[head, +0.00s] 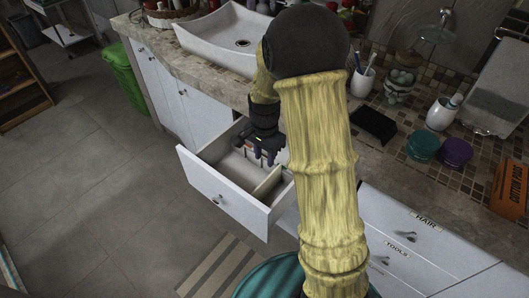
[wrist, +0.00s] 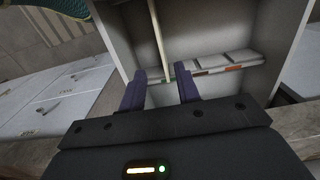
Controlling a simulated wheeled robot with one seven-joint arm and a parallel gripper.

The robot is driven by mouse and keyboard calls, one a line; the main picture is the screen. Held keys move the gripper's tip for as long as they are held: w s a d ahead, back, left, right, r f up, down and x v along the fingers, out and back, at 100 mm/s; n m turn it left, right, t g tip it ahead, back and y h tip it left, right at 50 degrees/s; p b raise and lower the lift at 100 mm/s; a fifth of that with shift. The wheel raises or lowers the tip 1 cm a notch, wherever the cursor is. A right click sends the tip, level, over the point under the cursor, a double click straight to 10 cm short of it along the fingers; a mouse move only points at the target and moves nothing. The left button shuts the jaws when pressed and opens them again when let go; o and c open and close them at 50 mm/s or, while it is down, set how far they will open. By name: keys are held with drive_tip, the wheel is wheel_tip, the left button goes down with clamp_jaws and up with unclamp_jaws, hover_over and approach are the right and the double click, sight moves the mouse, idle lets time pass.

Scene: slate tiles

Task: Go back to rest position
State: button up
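My gripper (head: 264,158) hangs over the open white drawer (head: 212,195) in the head view, with its fingers pointing down toward the inside. In the wrist view, the two purple fingers of my gripper (wrist: 161,78) are apart. I see nothing held between them. A thin upright divider (wrist: 159,35) shows beyond the fingers inside the drawer. It also shows in the head view (head: 266,184). Part of the drawer's inside is hidden by my gripper and arm.
A stone counter carries a white sink (head: 222,42), a black tray (head: 373,126), a white cup (head: 441,114) and purple and teal round containers (head: 456,152). A green bin (head: 123,68) stands at the left. Closed labelled drawers (head: 420,228) lie right of my arm. Tiled floor (head: 85,170) at left is clear.

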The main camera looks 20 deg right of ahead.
drive_tip(key=shift+r, duration=0.2)
idle(0.4)
drive_tip(key=s+r+n+t, duration=0.1)
drive_tip(key=s+r+n, duration=0.2)
drive_tip(key=s+n, duration=0.3)
drive_tip(key=s+r+n+t, duration=0.25)
drive_tip(key=s+n, duration=0.25)
drive_tip(key=s, duration=0.3)
wheel_tip(320, 180, up, 15)
drive_tip(key=p, duration=1.4)
drive_tip(key=shift+s+g, duration=0.15)
drive_tip(key=shift+g, duration=0.3)
